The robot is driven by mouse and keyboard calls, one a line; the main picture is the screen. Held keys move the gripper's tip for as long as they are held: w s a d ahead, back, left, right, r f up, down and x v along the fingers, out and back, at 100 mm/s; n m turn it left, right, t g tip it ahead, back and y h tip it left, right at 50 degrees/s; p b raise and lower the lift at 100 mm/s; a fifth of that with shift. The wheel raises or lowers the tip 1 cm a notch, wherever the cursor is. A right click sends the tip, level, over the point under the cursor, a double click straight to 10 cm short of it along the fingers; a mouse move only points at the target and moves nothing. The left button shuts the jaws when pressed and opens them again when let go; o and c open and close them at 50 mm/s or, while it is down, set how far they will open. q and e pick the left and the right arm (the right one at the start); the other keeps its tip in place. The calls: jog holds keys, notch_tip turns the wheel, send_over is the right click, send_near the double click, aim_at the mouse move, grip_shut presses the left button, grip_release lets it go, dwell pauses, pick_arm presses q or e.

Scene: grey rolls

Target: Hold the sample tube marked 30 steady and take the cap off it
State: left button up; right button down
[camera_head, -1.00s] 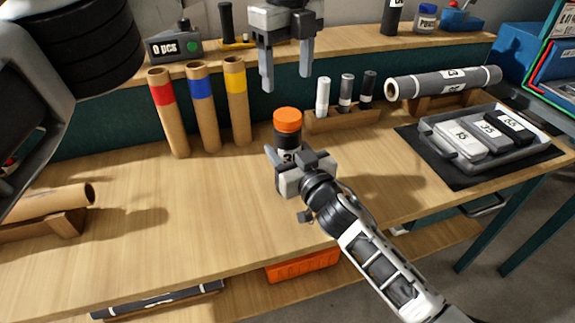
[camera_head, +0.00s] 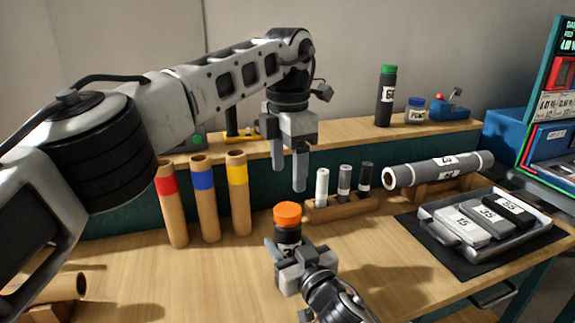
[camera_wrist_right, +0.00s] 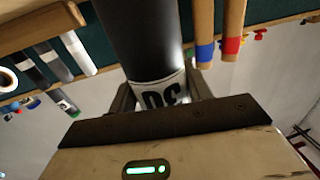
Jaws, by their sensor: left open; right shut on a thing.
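The sample tube (camera_head: 289,236) is black with an orange cap (camera_head: 287,212) on its top and a white label, partly hidden by my right gripper. It stands upright near the middle of the bench. In the right wrist view the dark tube (camera_wrist_right: 140,40) shows a white label reading upside down like 30. My right gripper (camera_head: 290,256) is shut around the tube below the cap. My left gripper (camera_head: 299,178) is open and empty, pointing down above and slightly behind the cap, apart from it.
Red-, blue- and yellow-banded cardboard tubes (camera_head: 203,205) stand left of the tube. A wooden rack (camera_head: 345,208) with three small vials is close behind right. A tray (camera_head: 437,223) of numbered blocks and a grey roll (camera_head: 437,168) lie right. A green-capped bottle (camera_head: 386,98) stands on the back shelf.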

aim_at(288, 209)
pick_arm(q)
jog(key=m, duration=1.4)
jog(key=shift+m, duration=0.3)
jog(key=m, duration=0.5)
jog(key=shift+f, duration=4.05)
jog(key=shift+c, duration=0.4)
